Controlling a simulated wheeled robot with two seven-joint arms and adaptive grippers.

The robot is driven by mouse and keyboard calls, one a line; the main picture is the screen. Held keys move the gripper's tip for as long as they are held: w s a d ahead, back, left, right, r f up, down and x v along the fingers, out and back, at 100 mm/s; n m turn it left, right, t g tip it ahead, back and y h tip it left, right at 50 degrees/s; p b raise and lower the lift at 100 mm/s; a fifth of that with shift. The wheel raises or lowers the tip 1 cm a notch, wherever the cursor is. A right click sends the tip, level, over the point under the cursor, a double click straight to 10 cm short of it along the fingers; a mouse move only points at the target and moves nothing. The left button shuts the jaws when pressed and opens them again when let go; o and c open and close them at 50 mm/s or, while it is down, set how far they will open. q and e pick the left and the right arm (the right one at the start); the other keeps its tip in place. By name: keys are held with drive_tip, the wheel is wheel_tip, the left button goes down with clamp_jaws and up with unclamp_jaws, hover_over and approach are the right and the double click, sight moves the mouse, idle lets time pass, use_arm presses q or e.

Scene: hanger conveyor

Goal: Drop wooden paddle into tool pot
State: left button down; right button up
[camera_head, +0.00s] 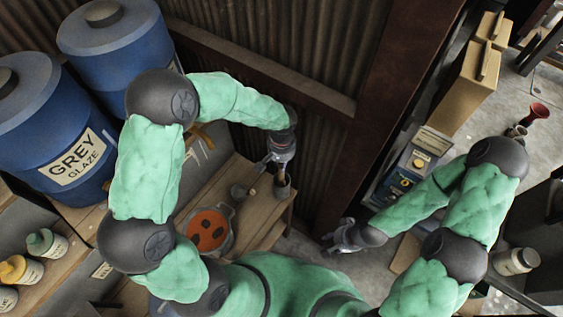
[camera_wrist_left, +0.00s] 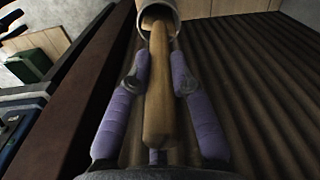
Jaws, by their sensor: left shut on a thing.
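The wooden paddle (camera_wrist_left: 159,105) lies between the two purple fingers of my left gripper (camera_wrist_left: 160,62), which is shut on it. Its far end reaches into the mouth of the grey tool pot (camera_wrist_left: 168,5) in the left wrist view.
A pot of orange glaze (camera_head: 209,228) stands on the wooden bench (camera_head: 262,222), left of the tool pot. Blue glaze drums (camera_head: 60,130) fill the upper left. A corrugated wall and rusty post (camera_head: 370,110) rise behind. Shelving and boxes stand at the right.

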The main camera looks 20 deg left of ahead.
use_arm(q)
drive_tip(key=shift+f, duration=0.2)
drive_tip(key=c, duration=1.1)
unclamp_jaws()
wheel_tip(320, 180, up, 13)
drive_tip(key=shift+r+p, duration=0.15)
drive_tip(key=shift+p, duration=1.1)
drive_tip(key=shift+s+d, duration=0.1)
